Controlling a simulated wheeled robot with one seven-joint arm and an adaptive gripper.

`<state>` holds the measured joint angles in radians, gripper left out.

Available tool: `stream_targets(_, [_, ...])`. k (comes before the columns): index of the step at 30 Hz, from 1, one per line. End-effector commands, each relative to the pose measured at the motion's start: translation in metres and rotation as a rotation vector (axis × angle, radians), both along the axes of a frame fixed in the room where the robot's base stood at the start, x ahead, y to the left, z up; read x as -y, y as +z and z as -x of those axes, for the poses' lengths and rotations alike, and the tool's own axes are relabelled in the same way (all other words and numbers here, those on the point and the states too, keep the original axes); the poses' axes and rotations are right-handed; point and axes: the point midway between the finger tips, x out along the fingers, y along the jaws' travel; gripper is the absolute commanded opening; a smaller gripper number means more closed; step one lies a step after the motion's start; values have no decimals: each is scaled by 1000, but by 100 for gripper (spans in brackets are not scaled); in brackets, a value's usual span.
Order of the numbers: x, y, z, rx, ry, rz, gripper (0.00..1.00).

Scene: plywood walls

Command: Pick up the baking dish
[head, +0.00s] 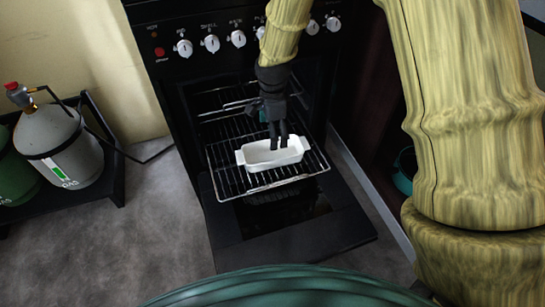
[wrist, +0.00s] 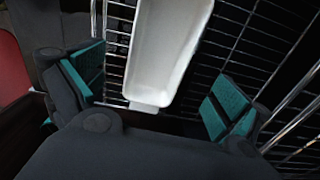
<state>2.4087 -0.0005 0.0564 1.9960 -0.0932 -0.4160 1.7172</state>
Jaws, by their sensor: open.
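A white rectangular baking dish (head: 262,157) with a small handle at each end rests on a pulled-out wire oven rack (head: 232,180). It looks empty. In the wrist view the dish (wrist: 166,50) runs up from the middle, its near handle at the bottom and its far end cut off. My gripper (head: 278,142) points down over the dish in the head view. In the wrist view my gripper (wrist: 155,95) is open, its teal-padded fingers apart on either side of the dish. I cannot tell whether the fingertips touch it.
The black oven (head: 190,75) has its door (head: 290,238) folded down below the rack. Grey and green gas bottles (head: 65,145) stand on a dark stand at the left. A dark cabinet (head: 365,130) is close at the right. Grey floor (head: 120,250) is clear at the lower left.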

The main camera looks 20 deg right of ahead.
Motion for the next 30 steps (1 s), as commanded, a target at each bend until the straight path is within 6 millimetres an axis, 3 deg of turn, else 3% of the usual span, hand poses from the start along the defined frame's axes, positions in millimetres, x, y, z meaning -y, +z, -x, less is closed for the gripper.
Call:
stream_targets(3, [0, -21, 0, -1, -1, -1, 100])
stream_targets(13, [0, -43, 0, 0, 0, 0, 100])
stream_targets(22, [0, -82, 0, 0, 1, 0, 100])
stream_targets(30, [0, -87, 0, 1, 0, 0, 100])
